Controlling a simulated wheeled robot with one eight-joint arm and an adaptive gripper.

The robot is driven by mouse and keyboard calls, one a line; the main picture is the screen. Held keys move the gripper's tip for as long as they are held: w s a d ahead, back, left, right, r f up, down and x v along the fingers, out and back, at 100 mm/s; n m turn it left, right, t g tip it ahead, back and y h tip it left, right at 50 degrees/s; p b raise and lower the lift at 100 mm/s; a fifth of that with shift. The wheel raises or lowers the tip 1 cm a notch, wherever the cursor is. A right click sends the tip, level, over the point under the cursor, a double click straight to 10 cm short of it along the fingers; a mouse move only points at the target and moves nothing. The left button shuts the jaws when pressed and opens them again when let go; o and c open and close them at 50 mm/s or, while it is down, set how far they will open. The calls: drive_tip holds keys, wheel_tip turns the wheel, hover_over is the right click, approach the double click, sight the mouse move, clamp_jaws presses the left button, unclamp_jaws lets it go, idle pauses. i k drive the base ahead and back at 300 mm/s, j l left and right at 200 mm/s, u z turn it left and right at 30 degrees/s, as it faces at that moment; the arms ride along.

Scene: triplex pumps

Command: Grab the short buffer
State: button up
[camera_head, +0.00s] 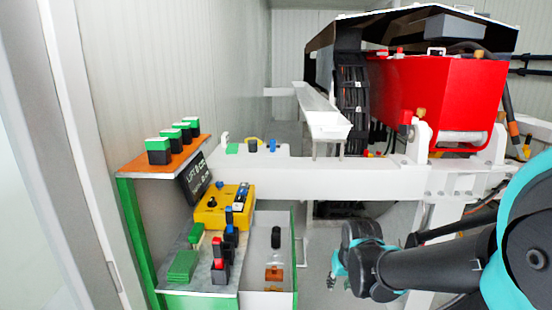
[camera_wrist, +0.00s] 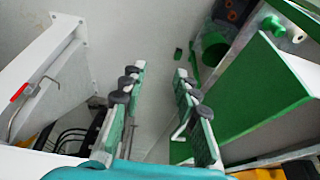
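I cannot tell for certain which thing is the short buffer. Candidates in the head view are a black rounded piece (camera_head: 276,237) in the grey tray, red-topped black blocks (camera_head: 219,262) and blue-topped black blocks (camera_head: 230,225) on the lower bench, and green-topped black blocks (camera_head: 159,151) on the orange shelf. My gripper (camera_wrist: 160,74) is open in the wrist view, with two green-padded fingers apart and nothing between them. In the head view my gripper (camera_head: 334,278) is low, right of the bench and apart from these pieces, partly hidden by my arm.
A yellow control box (camera_head: 221,208) and green blocks (camera_head: 183,265) sit on the bench. An orange shelf (camera_head: 142,164) stands behind left. A white beam (camera_head: 330,180) and red pump housing (camera_head: 450,95) lie beyond. A green panel (camera_wrist: 250,92) stands right of my fingers in the wrist view.

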sight(277, 229)
drive_tip(key=i+l+u, duration=0.15)
drive_tip(key=l+u, duration=0.8)
drive_tip(key=l, duration=0.2)
